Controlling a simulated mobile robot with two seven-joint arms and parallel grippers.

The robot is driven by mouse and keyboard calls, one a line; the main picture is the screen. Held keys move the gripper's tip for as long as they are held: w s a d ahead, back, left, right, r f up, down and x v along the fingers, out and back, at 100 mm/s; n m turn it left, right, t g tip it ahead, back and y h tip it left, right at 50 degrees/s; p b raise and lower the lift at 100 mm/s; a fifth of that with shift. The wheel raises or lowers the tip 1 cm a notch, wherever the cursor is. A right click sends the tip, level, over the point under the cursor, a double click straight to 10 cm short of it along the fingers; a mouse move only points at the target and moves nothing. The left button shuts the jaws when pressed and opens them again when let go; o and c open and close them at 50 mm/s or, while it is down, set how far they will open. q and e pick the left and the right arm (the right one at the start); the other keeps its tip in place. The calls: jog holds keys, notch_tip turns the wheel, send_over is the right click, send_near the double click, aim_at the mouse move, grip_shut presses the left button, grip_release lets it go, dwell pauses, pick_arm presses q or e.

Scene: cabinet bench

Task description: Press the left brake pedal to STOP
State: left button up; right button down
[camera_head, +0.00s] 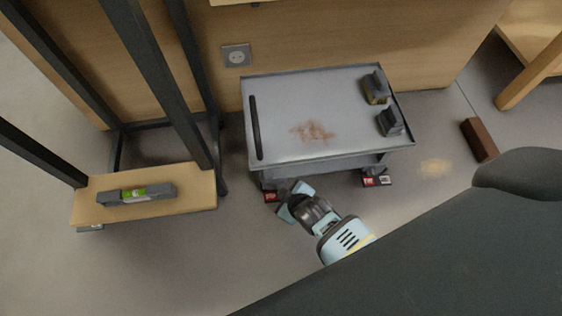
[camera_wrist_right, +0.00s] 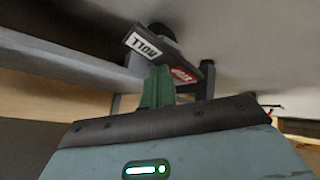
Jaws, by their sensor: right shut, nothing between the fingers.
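The left brake pedal (camera_head: 271,196) shows its red part at the cart's front left foot. In the right wrist view the pedal (camera_wrist_right: 166,58) has a white ROLL label and a red STOP label, both upside down. My right gripper (camera_head: 291,196) is just right of this pedal, low by the cart's front edge. Its shut fingers (camera_wrist_right: 157,88) hold nothing and overlap the pedal near the red STOP half. I cannot tell whether they touch it. The pedal's white half is hidden in the head view. My left gripper is not in view.
The grey cart (camera_head: 290,90) carries two dark blocks and a brown stain. A second pedal (camera_head: 376,181) is at its front right. A wooden shelf (camera_head: 90,209) with a spirit level (camera_head: 136,194) stands left. A brown brick (camera_head: 480,140) lies on the floor at right.

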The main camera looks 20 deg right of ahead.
jog(key=shift+s+d+f, duration=0.15)
jog(key=shift+d+f, duration=0.05)
jog(key=shift+f, duration=0.15)
jog(key=shift+s+d+r+p, duration=0.2)
jog(key=shift+d+r+p, duration=0.15)
jog(key=shift+p, duration=0.55)
jog(key=shift+a+r, duration=0.1)
jog(key=r+p, duration=0.3)
jog(key=shift+d+r+p, duration=0.25)
jog(key=shift+p, duration=0.1)
jog(key=shift+d+r+p, duration=0.15)
jog(key=shift+r+p, duration=0.65)
jog(key=shift+r, duration=0.05)
jog(key=shift+f, duration=0.1)
